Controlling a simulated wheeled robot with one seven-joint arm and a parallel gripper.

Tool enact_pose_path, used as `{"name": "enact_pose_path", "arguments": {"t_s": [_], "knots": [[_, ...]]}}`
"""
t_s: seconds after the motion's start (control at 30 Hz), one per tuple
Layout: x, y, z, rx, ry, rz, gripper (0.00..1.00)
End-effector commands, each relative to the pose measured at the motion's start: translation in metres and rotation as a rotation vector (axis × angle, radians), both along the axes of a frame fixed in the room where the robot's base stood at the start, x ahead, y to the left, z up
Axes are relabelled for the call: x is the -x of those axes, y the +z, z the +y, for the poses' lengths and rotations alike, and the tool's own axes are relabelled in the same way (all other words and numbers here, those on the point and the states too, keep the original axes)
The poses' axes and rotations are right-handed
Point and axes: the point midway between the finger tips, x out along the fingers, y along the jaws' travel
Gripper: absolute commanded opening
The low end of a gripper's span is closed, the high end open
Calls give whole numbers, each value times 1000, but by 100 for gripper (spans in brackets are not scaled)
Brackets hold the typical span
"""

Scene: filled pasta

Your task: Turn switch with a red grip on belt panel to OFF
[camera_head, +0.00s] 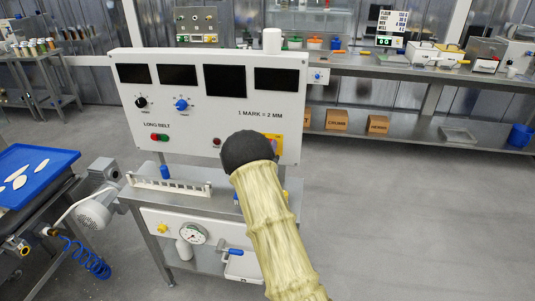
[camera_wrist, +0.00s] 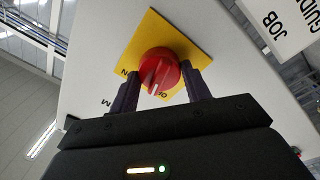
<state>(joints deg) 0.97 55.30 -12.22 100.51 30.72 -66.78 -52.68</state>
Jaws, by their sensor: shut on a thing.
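The switch's round red grip (camera_wrist: 160,72) sits on a yellow plate (camera_wrist: 150,35) on the white belt panel (camera_wrist: 95,45). My gripper (camera_wrist: 159,70) is shut on the red grip, one dark finger on each side of it. A white mark on the grip points down in the wrist view. Part of a label ending in N shows at the left of the grip, and letters starting with O show below it, partly hidden. In the head view my arm covers the grip and my fingers; an edge of the yellow plate (camera_head: 278,142) shows beside my dark wrist.
The belt panel (camera_head: 222,131) also carries a black knob (camera_head: 141,102), a blue knob (camera_head: 182,105), red and green buttons (camera_head: 159,137) and dark displays. Open floor lies at right.

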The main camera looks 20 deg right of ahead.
Motion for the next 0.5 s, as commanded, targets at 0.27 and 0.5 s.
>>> {"name": "enact_pose_path", "arguments": {"t_s": [0.27, 0.5], "knots": [[-1, -1, 2, 213, 4, 142, 25], [-1, -1, 1, 355, 3, 236, 25]]}}
